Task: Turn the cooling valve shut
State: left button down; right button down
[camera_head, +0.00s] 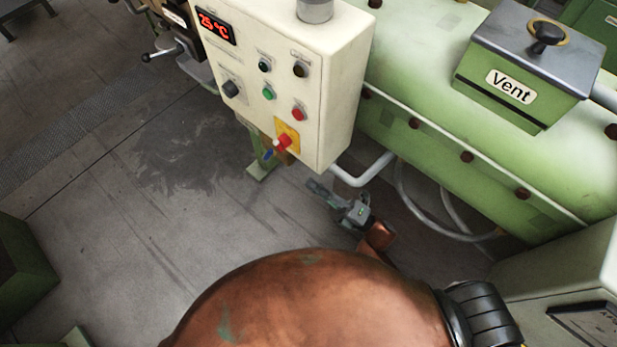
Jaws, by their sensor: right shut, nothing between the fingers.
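No part here carries a readable cooling valve label. A small red handle (283,141) with a blue part below it sits on a yellow plate at the foot of the cream control panel (338,75); I cannot tell whether it is the valve. A dark metal lever fitting (165,53) with a black knob is left of the panel. My right gripper (320,190) is shut and empty, below the panel's lower right corner and apart from the red handle in the picture. My left gripper is not in view.
A green machine body (420,85) with a box marked Vent (510,85) fills the upper right. A grey pipe (362,175) and cables hang below it. Bare floor (130,210) lies at left.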

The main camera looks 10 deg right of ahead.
aim_at(268, 155)
jog(key=x, duration=1.2)
